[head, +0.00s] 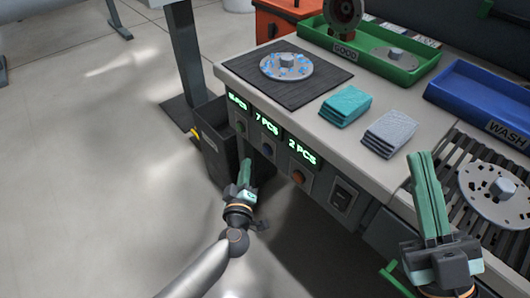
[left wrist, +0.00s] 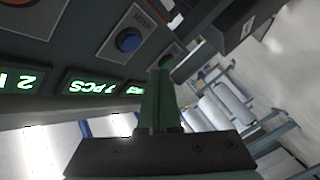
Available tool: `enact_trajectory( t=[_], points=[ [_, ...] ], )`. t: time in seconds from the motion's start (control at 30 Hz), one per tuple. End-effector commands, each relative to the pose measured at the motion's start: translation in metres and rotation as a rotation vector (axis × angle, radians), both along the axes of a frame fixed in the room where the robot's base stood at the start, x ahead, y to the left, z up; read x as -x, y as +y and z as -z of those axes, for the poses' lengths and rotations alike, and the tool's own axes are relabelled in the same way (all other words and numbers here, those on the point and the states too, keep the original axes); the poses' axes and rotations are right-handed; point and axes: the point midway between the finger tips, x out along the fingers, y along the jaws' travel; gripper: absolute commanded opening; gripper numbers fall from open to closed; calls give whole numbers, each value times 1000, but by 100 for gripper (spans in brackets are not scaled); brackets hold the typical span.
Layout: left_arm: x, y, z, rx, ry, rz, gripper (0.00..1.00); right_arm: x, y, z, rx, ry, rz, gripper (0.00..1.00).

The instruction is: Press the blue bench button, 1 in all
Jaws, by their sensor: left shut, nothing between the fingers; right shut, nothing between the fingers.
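The blue button (head: 267,150) is on the front panel of the bench, under the "7 PCS" display (head: 267,122). In the left wrist view the blue button (left wrist: 128,41) is a round cap on a grey plate, left of my fingertips. My left gripper (head: 245,163) is shut and empty, in front of the panel and just left of the blue button in the head view. In the left wrist view its fingertips (left wrist: 164,64) look apart from the blue button. My right gripper (head: 420,156) is shut and empty, over the right part of the bench.
An orange button (head: 298,177) sits right of the blue one, and another button (head: 241,127) left of it. A dark bin (head: 215,150) stands by the panel's left end. The bench top holds a dark mat (head: 265,92), cloths (head: 345,104) and a green tray (head: 405,78).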

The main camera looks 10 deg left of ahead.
Motion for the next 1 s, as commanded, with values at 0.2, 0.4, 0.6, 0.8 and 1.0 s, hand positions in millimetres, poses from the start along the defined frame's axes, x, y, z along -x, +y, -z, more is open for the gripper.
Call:
enact_trajectory(
  t=[0.2, 0.4, 0.6, 0.8, 1.0],
  points=[
    [-15, -12, 0, 2, 0, 0, 0, 14, 2, -13, 3, -84, -19, 0],
    [-27, -21, 0, 1, 0, 1, 0, 14, 2, -11, 1, -81, -21, 0],
    [-29, -23, 0, 0, 1, 1, 0, 14, 2, -11, 1, -80, -21, 0],
    [-29, -23, 0, 0, 1, 1, 0, 14, 2, -11, 1, -80, -21, 0],
    [-29, -23, 0, 0, 1, 1, 0, 14, 2, -11, 1, -80, -21, 0]
  ],
)
